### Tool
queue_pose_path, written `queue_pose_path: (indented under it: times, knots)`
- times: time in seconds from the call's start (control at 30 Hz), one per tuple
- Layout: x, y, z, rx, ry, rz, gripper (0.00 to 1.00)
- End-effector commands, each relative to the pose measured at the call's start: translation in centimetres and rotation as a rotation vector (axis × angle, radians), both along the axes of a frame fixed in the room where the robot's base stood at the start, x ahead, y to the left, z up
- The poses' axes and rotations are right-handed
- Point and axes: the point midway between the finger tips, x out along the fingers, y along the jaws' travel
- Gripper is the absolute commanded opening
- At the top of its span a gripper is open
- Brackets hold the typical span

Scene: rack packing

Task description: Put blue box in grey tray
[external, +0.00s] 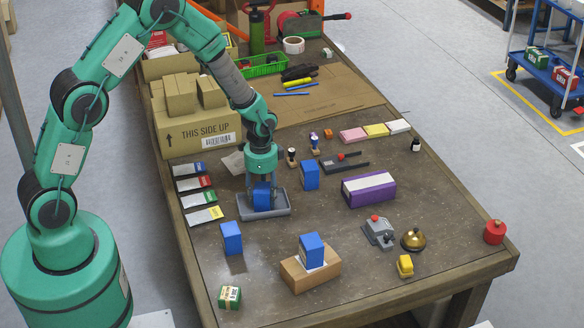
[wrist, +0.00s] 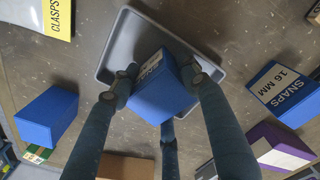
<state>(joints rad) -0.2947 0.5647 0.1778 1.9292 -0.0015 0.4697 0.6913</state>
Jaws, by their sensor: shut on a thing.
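My gripper (external: 262,181) is shut on a blue box (external: 262,198) and points down over the grey tray (external: 268,214). In the wrist view, the fingers of my gripper (wrist: 160,82) close around the blue box (wrist: 166,98), which has a white label mostly turned away. The box is within or just above the tray; I cannot tell whether it touches the floor of the tray (wrist: 122,28). Other blue boxes stand on the table: one right of the tray (external: 310,175), one in front of it (external: 231,238), and one on a cardboard box (external: 312,248).
Labelled packets (external: 205,215) lie left of the tray. A purple box (external: 368,190) lies to the right, and a brass bell (external: 413,239) stands near the right edge. Stacked cartons (external: 197,130) rise behind. Bare tabletop lies between the tray and the purple box.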

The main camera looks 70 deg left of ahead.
Motion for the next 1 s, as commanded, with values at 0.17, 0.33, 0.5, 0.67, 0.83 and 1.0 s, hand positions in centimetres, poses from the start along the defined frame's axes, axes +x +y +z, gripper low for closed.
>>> queue_pose_path:
  times: [0.17,0.33,0.5,0.67,0.83,1.0]
  knots:
    - [0.0,0.0,-0.1,0.000,0.000,0.000,0.54]
    - [0.0,0.0,-0.1,0.000,0.000,0.000,0.54]
    - [0.0,0.0,0.2,0.000,0.000,0.000,0.54]
    - [0.0,0.0,1.3,0.001,-0.001,0.000,0.54]
    - [0.1,0.0,3.4,0.001,-0.001,0.000,0.54]
    - [0.1,0.0,6.2,0.001,-0.003,0.000,0.54]
